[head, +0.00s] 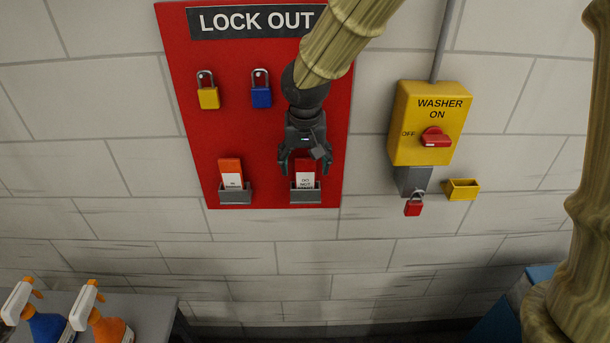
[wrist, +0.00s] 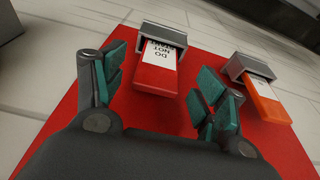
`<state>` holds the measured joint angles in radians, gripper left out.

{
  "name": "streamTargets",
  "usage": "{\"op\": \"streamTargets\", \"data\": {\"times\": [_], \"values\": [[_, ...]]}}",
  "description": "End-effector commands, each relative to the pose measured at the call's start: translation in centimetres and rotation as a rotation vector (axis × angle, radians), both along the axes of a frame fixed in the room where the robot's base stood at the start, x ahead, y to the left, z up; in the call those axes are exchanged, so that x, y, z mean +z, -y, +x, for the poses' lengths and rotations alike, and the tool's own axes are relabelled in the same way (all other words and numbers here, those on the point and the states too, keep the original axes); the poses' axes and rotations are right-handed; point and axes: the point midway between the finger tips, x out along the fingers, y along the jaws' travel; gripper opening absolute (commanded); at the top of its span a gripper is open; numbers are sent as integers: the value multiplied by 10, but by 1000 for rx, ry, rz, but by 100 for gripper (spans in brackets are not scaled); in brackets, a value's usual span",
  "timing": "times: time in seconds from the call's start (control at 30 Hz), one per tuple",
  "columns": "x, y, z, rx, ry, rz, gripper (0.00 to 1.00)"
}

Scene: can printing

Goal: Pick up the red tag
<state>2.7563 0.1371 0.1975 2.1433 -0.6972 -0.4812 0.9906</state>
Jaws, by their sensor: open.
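The red tag (head: 305,169) stands upright in a grey holder (head: 305,194) at the lower right of the red lock out board (head: 200,150). It has a white label with dark lettering. My gripper (head: 304,163) is open in front of the board at the tag, its fingers to the left and right of it. In the wrist view the red tag (wrist: 156,72) shows between and beyond the open fingers (wrist: 160,88), with its label end in its grey holder. I see no finger touching it.
An orange tag (head: 231,172) sits in a holder to the left. Yellow (head: 208,92) and blue (head: 261,91) padlocks hang above. To the right are a yellow washer switch box (head: 430,124), a red padlock (head: 413,204) and a small yellow bin (head: 462,189). Spray bottles stand lower left.

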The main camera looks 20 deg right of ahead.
Motion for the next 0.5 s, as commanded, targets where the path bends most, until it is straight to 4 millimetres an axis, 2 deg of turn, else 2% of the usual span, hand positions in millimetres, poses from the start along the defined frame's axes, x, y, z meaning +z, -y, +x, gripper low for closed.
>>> {"op": "streamTargets", "data": {"times": [0.3, 0.5], "values": [[-27, 3, 8, 3, -2, 0, 71], [-31, 3, 9, 2, 0, 0, 71]]}}
